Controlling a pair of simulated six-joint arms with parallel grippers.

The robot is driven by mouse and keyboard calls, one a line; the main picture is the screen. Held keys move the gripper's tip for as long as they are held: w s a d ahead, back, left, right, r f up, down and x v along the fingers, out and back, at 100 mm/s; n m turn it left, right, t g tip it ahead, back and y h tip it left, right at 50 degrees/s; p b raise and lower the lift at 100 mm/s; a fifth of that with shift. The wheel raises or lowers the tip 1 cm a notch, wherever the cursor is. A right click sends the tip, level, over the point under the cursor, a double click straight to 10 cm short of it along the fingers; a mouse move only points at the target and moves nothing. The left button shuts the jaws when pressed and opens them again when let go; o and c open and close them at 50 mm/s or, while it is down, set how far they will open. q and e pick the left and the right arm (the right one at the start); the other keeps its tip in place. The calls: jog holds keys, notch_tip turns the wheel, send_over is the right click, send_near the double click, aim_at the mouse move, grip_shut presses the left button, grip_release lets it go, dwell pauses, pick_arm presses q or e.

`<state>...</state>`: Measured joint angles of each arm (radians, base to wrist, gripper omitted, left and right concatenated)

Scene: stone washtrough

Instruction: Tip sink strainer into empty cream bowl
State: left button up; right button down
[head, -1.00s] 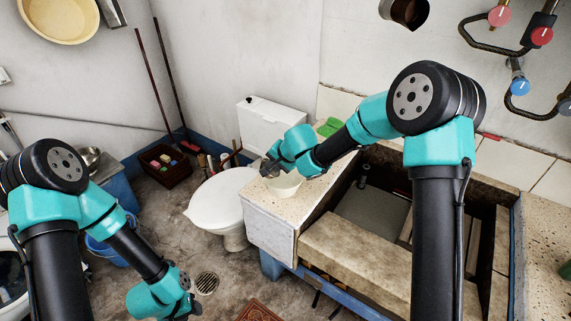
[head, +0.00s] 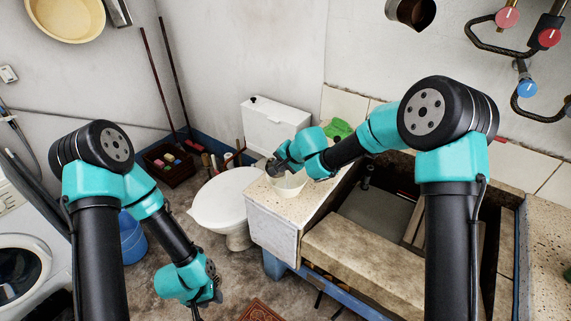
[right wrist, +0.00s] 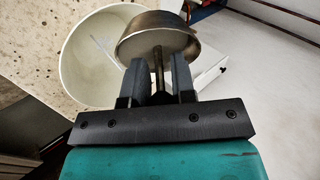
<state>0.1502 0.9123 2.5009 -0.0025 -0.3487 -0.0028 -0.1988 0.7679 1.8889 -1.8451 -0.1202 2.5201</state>
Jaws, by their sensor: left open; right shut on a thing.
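My right gripper (head: 274,167) is shut on the handle of the metal sink strainer (right wrist: 158,38). In the right wrist view the gripper (right wrist: 158,82) holds the strainer's thin stem between its fingers, and the round cup lies beyond the fingertips. The cream bowl (head: 291,187) stands on the speckled ledge, just below and beside the gripper. In the right wrist view the bowl (right wrist: 78,70) is partly covered by the strainer. Its visible inside is pale, with a light strip. My left gripper (head: 207,303) is open, low over the floor, away from the bowl; its fingers show poorly.
The speckled ledge (head: 262,192) borders a stone trough (head: 365,222) on its right. A white toilet (head: 228,198) stands left of the ledge. A green cloth-like thing (head: 340,129) lies behind the bowl. A washing machine (head: 22,262) stands at the far left.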

jog(key=shift+d+y, duration=0.25)
jog(key=shift+y, duration=0.15)
dwell(0.8)
jog(key=shift+s+d+y, duration=0.1)
jog(key=shift+d+y, duration=0.3)
jog(key=shift+y, duration=0.1)
jog(key=shift+d+m, duration=0.15)
jog(key=shift+m, duration=0.15)
dwell(0.6)
jog(key=shift+d+r+t+y, duration=0.1)
jog(key=shift+d+t+y, duration=0.3)
jog(key=shift+y, duration=0.6)
jog(key=shift+a+g+h, duration=0.4)
jog(key=shift+a+h, duration=0.6)
jog(key=shift+h, duration=0.6)
jog(key=shift+a+h, duration=0.2)
jog(key=shift+h, duration=0.1)
